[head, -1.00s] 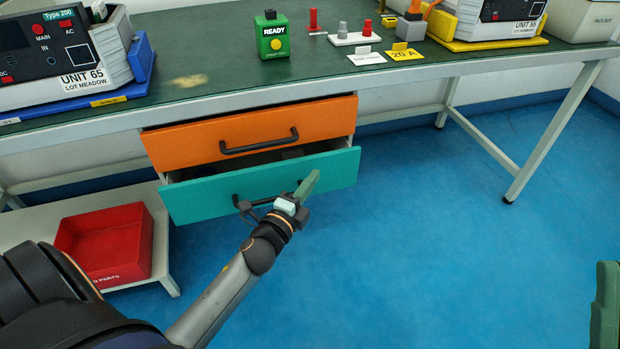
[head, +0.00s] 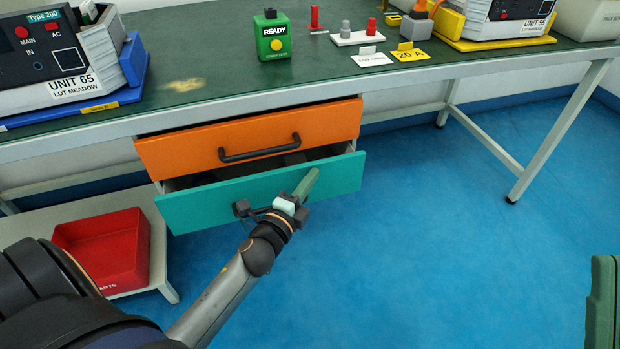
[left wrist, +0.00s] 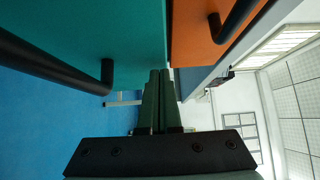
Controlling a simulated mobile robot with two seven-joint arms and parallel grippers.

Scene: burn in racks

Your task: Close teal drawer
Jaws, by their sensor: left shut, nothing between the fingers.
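The teal drawer (head: 205,208) is partly open below the orange drawer (head: 185,153), with a dark gap above its front. Its black handle (head: 241,208) is mostly hidden behind my left gripper; it also shows in the left wrist view (left wrist: 58,66). My left gripper (head: 309,178) is shut and empty, its green fingers in front of the teal front's upper right part. In the left wrist view its fingers (left wrist: 160,74) point along the teal front near the orange drawer; contact cannot be told. Part of my right gripper (head: 603,300) shows at the right edge.
The orange drawer also stands out somewhat from under the green bench top (head: 210,95). A red bin (head: 105,255) sits on a low shelf at left. Test units and a green READY box (head: 273,38) stand on the bench. The blue floor (head: 430,220) at right is clear.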

